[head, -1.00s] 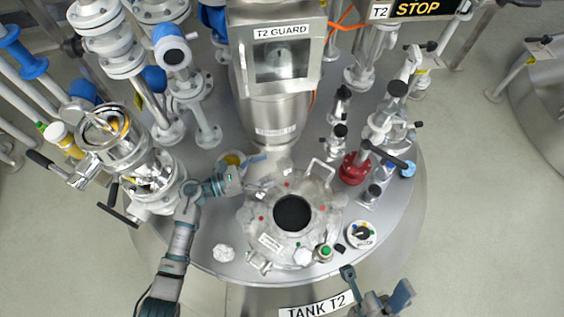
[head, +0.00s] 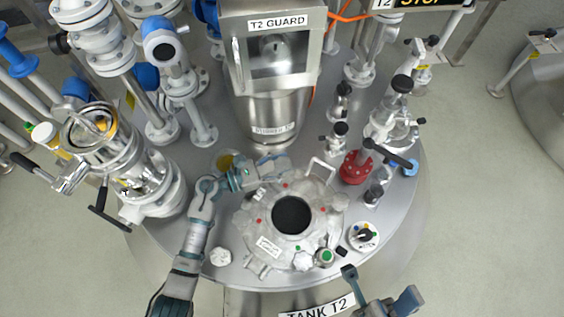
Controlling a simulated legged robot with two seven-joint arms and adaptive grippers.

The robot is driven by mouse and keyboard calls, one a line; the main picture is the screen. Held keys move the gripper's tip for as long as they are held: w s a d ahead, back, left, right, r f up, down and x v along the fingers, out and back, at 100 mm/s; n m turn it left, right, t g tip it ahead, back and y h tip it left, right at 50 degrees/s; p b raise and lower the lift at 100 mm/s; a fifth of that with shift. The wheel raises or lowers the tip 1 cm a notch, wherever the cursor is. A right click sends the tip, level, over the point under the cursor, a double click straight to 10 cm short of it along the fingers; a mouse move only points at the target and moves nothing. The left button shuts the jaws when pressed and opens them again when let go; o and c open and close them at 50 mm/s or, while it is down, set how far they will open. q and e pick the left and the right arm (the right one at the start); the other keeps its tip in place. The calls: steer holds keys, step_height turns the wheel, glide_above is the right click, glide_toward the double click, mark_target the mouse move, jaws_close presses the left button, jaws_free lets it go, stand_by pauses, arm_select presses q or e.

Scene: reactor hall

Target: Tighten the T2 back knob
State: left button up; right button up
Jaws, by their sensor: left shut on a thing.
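The round metal hatch (head: 262,215) with a dark central opening sits on top of tank T2. My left gripper (head: 278,172) is at the back edge of this hatch, shut around what appears to be the T2 back knob. The knob itself is hidden by the fingers, so its turn cannot be told. My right gripper (head: 382,288) is open and empty at the front right edge of the tank top, apart from the hatch.
White knobs stand at the front left (head: 221,256) and front (head: 304,260) of the hatch. The T2 guard box (head: 278,50) rises behind my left gripper. A red flange (head: 354,167) and black-handled valves stand to the right. A glass-and-metal fitting (head: 150,180) is on the left.

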mark_target(282, 162)
arm_select(q)
steer(key=shift+w+m+g+h, duration=0.1)
steer(key=shift+m+g+h, duration=0.2)
steer(key=shift+m+g, duration=1.05)
steer(key=shift+w+m+g+h, duration=0.1)
steer(key=shift+m+g+h, duration=0.2)
steer(key=shift+m+g, duration=1)
steer(key=shift+a+n+g, duration=0.1)
steer(key=shift+n+g, duration=0.35)
steer(key=shift+g, duration=0.3)
steer(key=o, duration=1)
steer(key=shift+c, duration=0.2)
steer(key=shift+o, duration=1.1)
steer(key=shift+w+f, duration=0.1)
step_height(282, 162, up, 10)
